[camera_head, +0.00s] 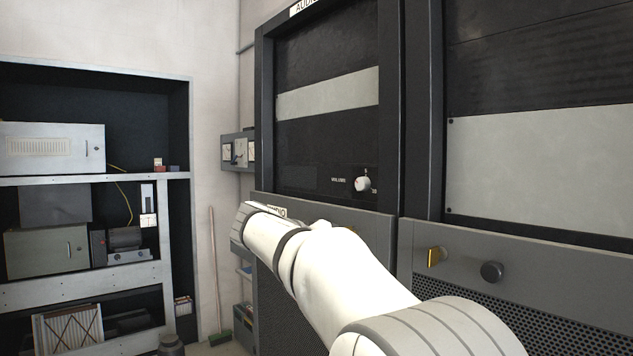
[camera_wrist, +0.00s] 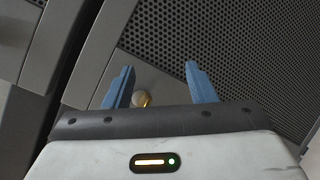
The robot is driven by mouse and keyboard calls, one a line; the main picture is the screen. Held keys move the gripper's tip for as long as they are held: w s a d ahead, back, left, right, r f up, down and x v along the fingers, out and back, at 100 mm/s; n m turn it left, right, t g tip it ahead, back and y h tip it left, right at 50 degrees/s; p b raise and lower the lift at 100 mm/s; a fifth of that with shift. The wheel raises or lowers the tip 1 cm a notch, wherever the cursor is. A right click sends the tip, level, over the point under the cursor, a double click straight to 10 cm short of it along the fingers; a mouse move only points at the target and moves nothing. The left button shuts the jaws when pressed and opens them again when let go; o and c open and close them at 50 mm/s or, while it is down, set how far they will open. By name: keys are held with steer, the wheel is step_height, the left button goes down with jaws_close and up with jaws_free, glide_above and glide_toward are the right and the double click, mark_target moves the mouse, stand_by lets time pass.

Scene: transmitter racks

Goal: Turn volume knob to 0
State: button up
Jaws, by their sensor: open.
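The volume knob (camera_head: 363,183) is a small pale knob on the dark panel of the audio rack, right of a "VOLUME" label. Its pointer setting is too small to read. In the wrist view my gripper (camera_wrist: 158,68) has its two blue fingers spread apart with nothing held between them. A round brass-coloured knob (camera_wrist: 141,98) shows behind the gripper body, near the left finger, against a grey panel. I cannot tell whether the fingers touch it. The volume knob is not recognisable in the wrist view, and my gripper's fingers are not visible in the head view.
My white arm crosses the front of the racks below the volume knob. A brass latch (camera_head: 437,256) and a dark round knob (camera_head: 492,272) stick out from the right rack.

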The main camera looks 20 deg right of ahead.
mark_target(359, 185)
steer(key=w+r+m+h+p, duration=0.1)
steer(key=w+r+m+h, duration=0.15)
steer(key=r, duration=0.45)
steer(key=w+r+m+h, duration=0.2)
steer(key=w+r+m, duration=0.1)
steer(key=r, duration=0.3)
steer(key=shift+h, duration=0.35)
steer(key=p+x, duration=0.2)
steer(key=x, duration=0.5)
steer(key=shift+d+r+p, duration=0.1)
steer(key=shift+p, duration=0.25)
steer(key=c, duration=1)
steer(key=shift+o, duration=0.2)
steer(key=shift+n, duration=0.35)
